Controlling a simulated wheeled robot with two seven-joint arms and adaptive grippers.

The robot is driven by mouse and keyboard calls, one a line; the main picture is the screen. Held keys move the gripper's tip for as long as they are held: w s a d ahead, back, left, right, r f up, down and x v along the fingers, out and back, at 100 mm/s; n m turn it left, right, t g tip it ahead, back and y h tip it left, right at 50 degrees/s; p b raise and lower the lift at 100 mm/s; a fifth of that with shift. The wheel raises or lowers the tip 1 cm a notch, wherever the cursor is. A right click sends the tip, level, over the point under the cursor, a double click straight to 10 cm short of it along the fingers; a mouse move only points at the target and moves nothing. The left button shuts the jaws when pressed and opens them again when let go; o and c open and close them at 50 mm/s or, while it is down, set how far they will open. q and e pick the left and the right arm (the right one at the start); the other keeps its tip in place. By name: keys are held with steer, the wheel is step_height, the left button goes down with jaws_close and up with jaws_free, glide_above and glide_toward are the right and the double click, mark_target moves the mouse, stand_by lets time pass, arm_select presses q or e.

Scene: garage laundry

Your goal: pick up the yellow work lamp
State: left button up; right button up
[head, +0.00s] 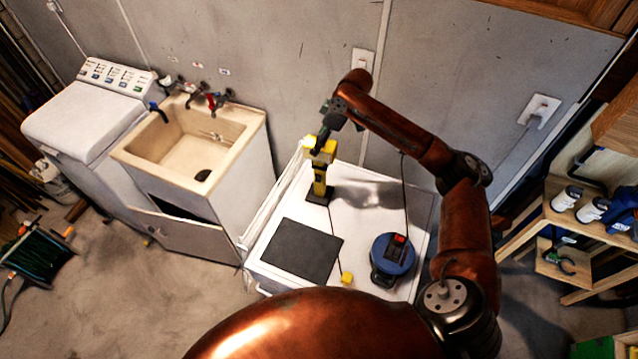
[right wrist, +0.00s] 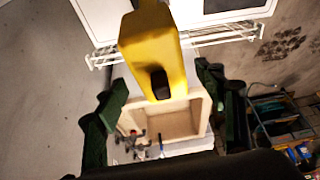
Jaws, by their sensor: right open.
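The yellow work lamp (head: 319,187) stands upright on a dark base on the white top (head: 350,239), toward its back left. My right gripper (head: 325,134) reaches in from the right and is at the lamp's upper end, hiding part of it. In the right wrist view the lamp's yellow body (right wrist: 152,52) comes down from the top edge, between the two dark green fingers of the open right gripper (right wrist: 158,100). Gaps show on both sides, and I see no grip on it. My left gripper is not in view.
A utility sink (head: 187,147) stands to the left; a wooden shelf (head: 560,215) stands right. The wall is close behind.

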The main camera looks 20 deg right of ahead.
steer(key=shift+a+f, duration=0.2)
steer(key=shift+f, duration=0.15)
steer(key=p+x, duration=0.1)
steer(key=x, duration=0.3)
steer(key=shift+d+f+p, duration=0.1)
steer(key=shift+f+p, duration=0.2)
steer(key=shift+p, duration=0.1)
steer(key=shift+w+f, duration=0.1)
steer(key=shift+f, duration=0.25)
jaws_close()
steer(key=shift+r, duration=0.1)
